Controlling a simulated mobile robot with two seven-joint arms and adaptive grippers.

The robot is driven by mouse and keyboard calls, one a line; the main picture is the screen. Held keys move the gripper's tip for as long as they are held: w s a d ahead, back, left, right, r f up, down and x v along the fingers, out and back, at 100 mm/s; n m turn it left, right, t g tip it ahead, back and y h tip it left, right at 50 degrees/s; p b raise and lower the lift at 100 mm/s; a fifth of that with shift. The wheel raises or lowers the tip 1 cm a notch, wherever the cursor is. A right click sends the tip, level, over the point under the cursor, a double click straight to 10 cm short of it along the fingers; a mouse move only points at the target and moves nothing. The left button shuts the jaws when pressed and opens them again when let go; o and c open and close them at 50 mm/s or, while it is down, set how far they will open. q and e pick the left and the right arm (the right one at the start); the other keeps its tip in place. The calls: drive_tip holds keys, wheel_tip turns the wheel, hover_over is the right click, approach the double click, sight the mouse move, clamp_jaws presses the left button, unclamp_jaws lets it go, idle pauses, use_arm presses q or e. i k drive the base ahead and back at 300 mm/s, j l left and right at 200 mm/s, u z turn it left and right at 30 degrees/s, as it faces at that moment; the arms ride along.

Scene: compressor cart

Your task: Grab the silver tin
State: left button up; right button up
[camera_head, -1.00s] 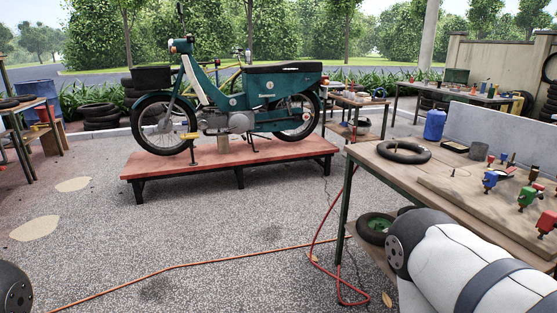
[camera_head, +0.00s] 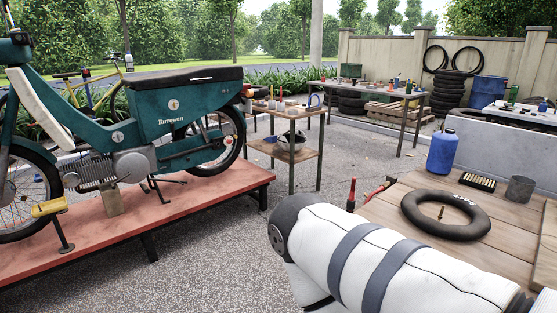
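A grey, open-topped cylindrical can (camera_head: 520,189) stands upright on the wooden table at the right, behind the black inner tube. It looks like a tin, but I cannot tell for sure that it is the silver one. Neither of my grippers shows. One white arm of mine with dark bands crosses the lower middle and right, in front of the table's near edge, and its gripper is out of the picture.
The wooden table (camera_head: 408,212) holds a black inner tube (camera_head: 445,213), a blue jug (camera_head: 442,152) and a small black tray (camera_head: 477,181). A teal moped (camera_head: 180,125) stands on a red platform (camera_head: 215,197) at left. Gravel floor (camera_head: 225,250) is free between them.

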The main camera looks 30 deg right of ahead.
sight(520, 189)
drive_tip(key=i+z, duration=0.25)
drive_tip(key=z, duration=0.15)
drive_tip(key=i+j+z, duration=0.1)
drive_tip(key=z, duration=0.35)
drive_tip(key=i+j+z, duration=0.25)
drive_tip(key=z, duration=0.15)
drive_tip(key=i+j+z, duration=0.2)
drive_tip(key=z, duration=0.2)
drive_tip(key=i+j+z, duration=0.15)
drive_tip(key=j+z, duration=0.15)
drive_tip(key=z, duration=0.15)
